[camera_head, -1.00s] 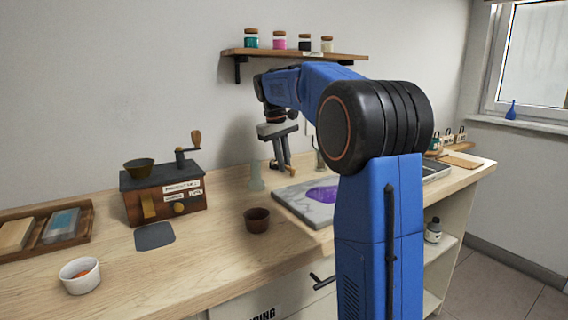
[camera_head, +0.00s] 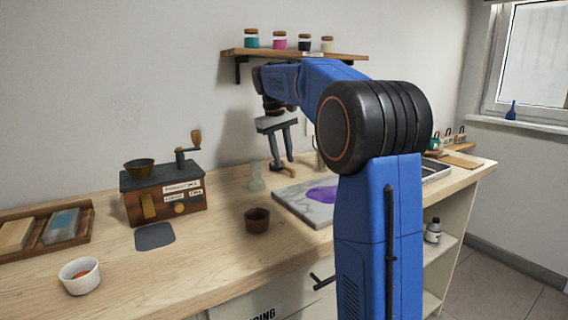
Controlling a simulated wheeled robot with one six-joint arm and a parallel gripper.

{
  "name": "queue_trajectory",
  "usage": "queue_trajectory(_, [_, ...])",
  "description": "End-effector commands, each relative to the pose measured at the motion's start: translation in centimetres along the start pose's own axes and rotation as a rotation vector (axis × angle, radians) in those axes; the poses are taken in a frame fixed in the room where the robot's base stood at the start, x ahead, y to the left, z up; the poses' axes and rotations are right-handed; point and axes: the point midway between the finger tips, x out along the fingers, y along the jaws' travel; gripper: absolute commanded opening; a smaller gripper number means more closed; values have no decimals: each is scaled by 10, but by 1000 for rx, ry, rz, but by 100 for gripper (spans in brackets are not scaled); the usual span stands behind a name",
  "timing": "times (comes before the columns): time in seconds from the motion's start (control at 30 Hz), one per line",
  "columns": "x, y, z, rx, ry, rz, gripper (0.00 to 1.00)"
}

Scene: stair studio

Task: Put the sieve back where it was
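No thing in view can be named the sieve with certainty. A small dark brown round cup (camera_head: 257,220) stands on the worktop left of the stone slab; whether it has a mesh cannot be told. My gripper (camera_head: 282,166) points down over the back of the worktop, behind the slab. Its two fingers look apart with brownish tips, and I see nothing clearly held between them.
A grey slab (camera_head: 296,207) with purple powder lies in front of my gripper. A pale glass vessel (camera_head: 256,178) stands just left of it. A white bowl (camera_head: 80,275), a grey mat (camera_head: 155,236) and a wooden tray (camera_head: 84,238) are at left. A jar shelf (camera_head: 295,55) hangs above.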

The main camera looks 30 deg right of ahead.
Motion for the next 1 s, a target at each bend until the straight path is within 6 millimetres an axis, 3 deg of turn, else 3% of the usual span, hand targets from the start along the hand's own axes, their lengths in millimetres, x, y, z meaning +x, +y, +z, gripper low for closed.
queue_trajectory(0.3, [-62, 0, -1, -1, 2, 0, 30])
queue_trajectory(0.5, [-87, 0, -1, 0, 2, 0, 30])
queue_trajectory(1.0, [-96, 0, 0, 0, -1, 0, 30])
